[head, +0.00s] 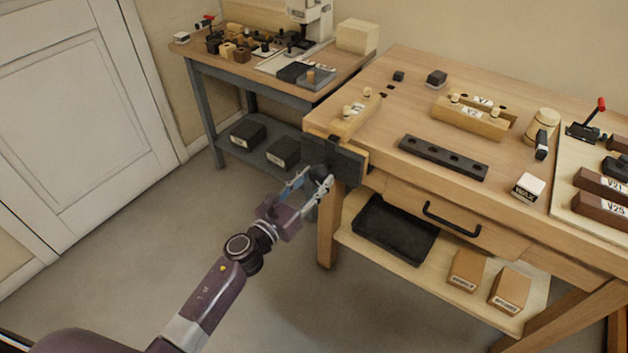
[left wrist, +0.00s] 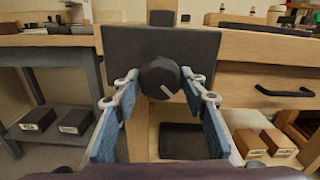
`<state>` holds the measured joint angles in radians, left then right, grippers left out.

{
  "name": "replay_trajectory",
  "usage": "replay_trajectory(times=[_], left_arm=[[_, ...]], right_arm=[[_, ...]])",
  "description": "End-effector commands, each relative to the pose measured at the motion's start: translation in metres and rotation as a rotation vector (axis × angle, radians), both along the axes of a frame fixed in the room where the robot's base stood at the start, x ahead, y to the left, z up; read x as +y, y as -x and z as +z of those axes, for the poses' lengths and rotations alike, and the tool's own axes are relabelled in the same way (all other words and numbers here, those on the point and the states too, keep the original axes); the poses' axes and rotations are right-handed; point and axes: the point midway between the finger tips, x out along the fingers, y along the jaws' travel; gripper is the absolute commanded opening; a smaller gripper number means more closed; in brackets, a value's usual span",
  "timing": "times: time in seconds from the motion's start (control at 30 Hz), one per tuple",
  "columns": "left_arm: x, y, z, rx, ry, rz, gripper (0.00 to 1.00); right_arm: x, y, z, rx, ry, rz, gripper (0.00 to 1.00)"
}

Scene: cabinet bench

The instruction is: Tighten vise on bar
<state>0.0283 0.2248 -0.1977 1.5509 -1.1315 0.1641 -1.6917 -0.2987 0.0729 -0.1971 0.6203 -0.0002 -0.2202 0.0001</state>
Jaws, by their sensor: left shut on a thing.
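The vise (head: 345,163) is a dark grey jaw plate on the front left corner of the wooden bench; it fills the middle of the left wrist view (left wrist: 125,48). A round dark knob (left wrist: 160,77) with a white mark stands out from the plate's face. My left gripper (head: 312,184) is at the plate's front, its blue-padded fingers on either side of the knob and shut on it. A narrow upright piece (left wrist: 162,17) shows above the plate; I cannot tell whether it is the bar. A dark bar with holes (head: 443,157) lies on the bench top. My right gripper is out of view.
A wooden block with pegs (head: 358,115) lies behind the vise. A drawer handle (head: 452,222) and a black tray (head: 395,228) are to the right and below. A second bench (head: 250,85) stands at the back left. The floor at left is clear.

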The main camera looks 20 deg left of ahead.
Motion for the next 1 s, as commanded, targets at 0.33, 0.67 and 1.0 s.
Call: replay_trajectory(times=[0.33,0.67,1.0], left_arm=[[0.000,0.000,-0.002,-0.080,-0.224,0.000,0.18],[0.000,0.000,-0.002,-0.085,-0.240,0.001,0.18],[0.000,-0.001,-0.003,-0.181,-0.503,0.000,0.18]], right_arm=[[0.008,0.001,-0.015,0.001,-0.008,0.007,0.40],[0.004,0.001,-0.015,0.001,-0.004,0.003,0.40],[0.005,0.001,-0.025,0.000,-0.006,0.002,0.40]])
